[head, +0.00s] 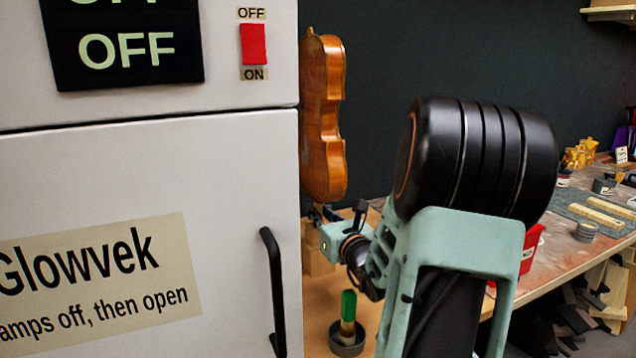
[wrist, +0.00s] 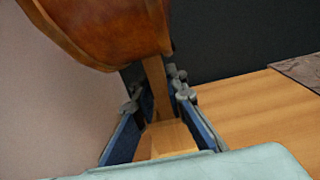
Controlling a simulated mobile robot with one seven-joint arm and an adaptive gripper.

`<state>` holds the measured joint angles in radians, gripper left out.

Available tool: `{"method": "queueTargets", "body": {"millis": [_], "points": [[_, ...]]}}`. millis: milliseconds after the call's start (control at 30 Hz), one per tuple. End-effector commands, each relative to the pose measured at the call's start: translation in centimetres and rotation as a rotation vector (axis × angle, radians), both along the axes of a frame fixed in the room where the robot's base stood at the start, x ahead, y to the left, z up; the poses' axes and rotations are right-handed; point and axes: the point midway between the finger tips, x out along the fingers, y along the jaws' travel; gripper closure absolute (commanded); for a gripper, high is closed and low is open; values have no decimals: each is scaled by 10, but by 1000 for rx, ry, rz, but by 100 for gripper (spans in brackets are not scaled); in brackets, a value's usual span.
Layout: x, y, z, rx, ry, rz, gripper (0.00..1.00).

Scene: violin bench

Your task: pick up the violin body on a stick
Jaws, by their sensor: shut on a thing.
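The violin body (head: 322,120) is orange-brown varnished wood and stands upright at the right edge of the white cabinet in the head view, which seems to cover part of it. Its lower end fills the top left of the wrist view (wrist: 100,30). A pale wooden stick (wrist: 157,88) runs down from it. My gripper (wrist: 156,88) is shut on this stick, just below the body, with one blue-lined finger on each side. In the head view my gripper (head: 322,214) is small and partly hidden. A wooden block (wrist: 167,137) shows below the stick; whether they touch is unclear.
The white cabinet (head: 120,150) with a black handle (head: 273,290) stands close on the left. A green-handled brush in a dark round pot (head: 347,338) stands on the wooden bench. A red container (head: 530,248) and several tools lie farther right.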

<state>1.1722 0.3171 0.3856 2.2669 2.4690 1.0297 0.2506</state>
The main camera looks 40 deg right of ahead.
Motion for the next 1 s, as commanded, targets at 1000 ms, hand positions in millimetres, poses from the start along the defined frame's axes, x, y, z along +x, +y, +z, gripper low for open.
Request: {"method": "queueTargets", "body": {"millis": [1000], "points": [[1, 0, 177, -3, -3, 2, 100]]}}
